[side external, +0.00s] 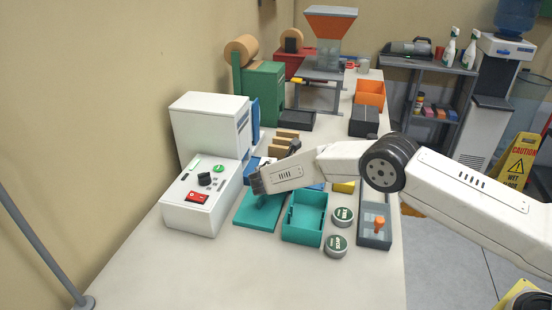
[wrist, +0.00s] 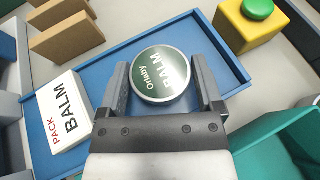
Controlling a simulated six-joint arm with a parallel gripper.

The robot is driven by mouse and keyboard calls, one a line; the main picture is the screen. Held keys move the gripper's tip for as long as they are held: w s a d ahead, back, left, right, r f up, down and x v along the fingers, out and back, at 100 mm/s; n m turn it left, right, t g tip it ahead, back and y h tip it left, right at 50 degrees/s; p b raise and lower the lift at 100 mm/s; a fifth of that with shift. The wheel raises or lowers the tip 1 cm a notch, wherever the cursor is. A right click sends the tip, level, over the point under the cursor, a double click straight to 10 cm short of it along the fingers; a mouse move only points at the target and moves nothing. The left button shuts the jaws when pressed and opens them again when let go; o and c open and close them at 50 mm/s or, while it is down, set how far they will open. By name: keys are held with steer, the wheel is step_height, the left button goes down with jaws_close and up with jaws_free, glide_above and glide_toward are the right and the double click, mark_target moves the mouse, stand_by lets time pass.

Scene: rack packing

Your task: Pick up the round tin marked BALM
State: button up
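The round tin marked BALM (wrist: 165,75) has a dark green lid and a silver rim. In the wrist view it lies face up between the two fingers of my gripper (wrist: 163,82), over the blue tray (wrist: 205,25). The fingers are apart, one at each side of the tin, and the right one slightly overlaps its edge. Whether they press on it, I cannot tell. In the side external view my gripper (side external: 257,181) is low over the work area and my arm hides the tin.
A white BALM pack (wrist: 65,112) and brown dividers (wrist: 65,30) are at the tray's left. A yellow block with a green button (wrist: 245,28) stands beyond. A teal box (side external: 304,232), two other round tins (side external: 342,217) (side external: 336,245) and a white control box (side external: 202,212) stand nearby.

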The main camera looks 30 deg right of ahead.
steer(key=c, duration=0.8)
steer(key=shift+o, duration=0.2)
steer(key=shift+r, duration=0.2)
steer(key=shift+r, duration=1.4)
steer(key=s+r, duration=0.9)
steer(key=s, duration=0.5)
steer(key=shift+d+r, duration=0.35)
steer(key=shift+r, duration=0.05)
